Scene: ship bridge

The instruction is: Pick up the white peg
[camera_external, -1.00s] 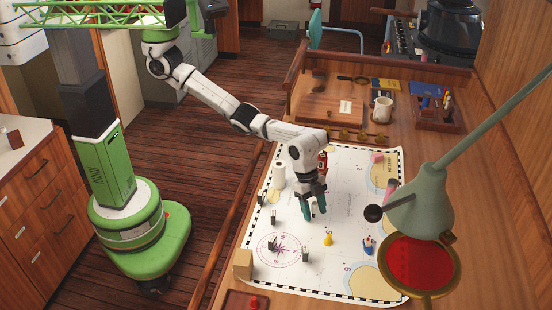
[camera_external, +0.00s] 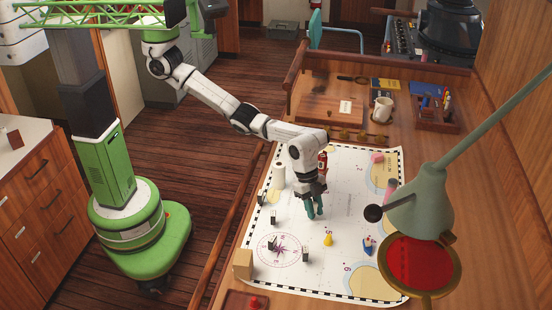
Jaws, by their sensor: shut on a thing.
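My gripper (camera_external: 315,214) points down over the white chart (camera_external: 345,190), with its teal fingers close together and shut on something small. The fingers hide what is between them, and I cannot make out the white peg there against the pale chart. Whether the fingertips touch the chart I cannot tell. A white upright cylinder (camera_external: 278,174) stands on the chart to the left of my gripper, apart from it.
A yellow piece (camera_external: 328,239), a blue piece (camera_external: 369,245) and small dark pieces (camera_external: 305,254) stand on the chart. A red piece (camera_external: 322,161) is behind my gripper. A wooden block (camera_external: 243,263) is at the front left. A lamp (camera_external: 420,205) overhangs the right side.

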